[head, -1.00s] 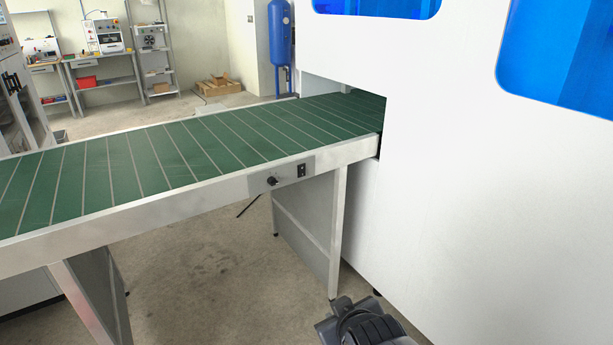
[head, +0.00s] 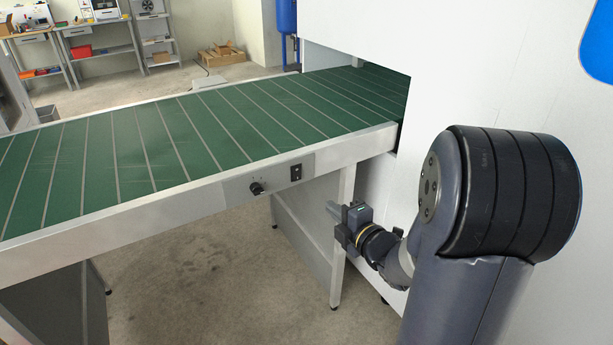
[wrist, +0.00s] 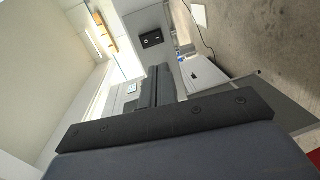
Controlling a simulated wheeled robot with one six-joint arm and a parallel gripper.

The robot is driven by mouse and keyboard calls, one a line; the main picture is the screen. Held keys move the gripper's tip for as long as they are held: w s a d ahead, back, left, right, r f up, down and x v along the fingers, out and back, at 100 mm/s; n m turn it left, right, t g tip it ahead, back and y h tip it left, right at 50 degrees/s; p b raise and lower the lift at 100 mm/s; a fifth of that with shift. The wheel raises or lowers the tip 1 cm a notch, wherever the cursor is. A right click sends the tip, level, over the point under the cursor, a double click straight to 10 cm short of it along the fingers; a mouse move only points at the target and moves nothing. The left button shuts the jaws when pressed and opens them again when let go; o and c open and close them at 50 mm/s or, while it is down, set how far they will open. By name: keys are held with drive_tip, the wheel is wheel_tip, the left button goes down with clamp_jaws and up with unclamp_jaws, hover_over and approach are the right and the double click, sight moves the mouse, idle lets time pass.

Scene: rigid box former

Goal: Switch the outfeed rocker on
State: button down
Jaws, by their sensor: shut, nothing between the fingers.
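The outfeed rocker (head: 296,173) is a small black switch on a grey plate on the conveyor's side rail, in the head view. A black rotary knob (head: 257,188) is on the same plate, to its left. I cannot tell the rocker's position at this size. My gripper (head: 330,208) is below and to the right of the rocker, apart from it, near the conveyor leg. Its fingers are shut and empty, pointing left in the head view.
The green conveyor belt (head: 190,140) runs into the white machine housing (head: 350,35) on the right. A conveyor leg (head: 341,255) stands close to my gripper. Open concrete floor (head: 200,280) lies below the belt. Workbenches stand at the back left.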

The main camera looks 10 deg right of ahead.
sight(298, 179)
drive_tip(key=shift+w, duration=0.1)
idle(0.3)
drive_tip(key=p+x, duration=0.1)
drive_tip(key=x, duration=1.3)
drive_tip(key=shift+a, duration=0.15)
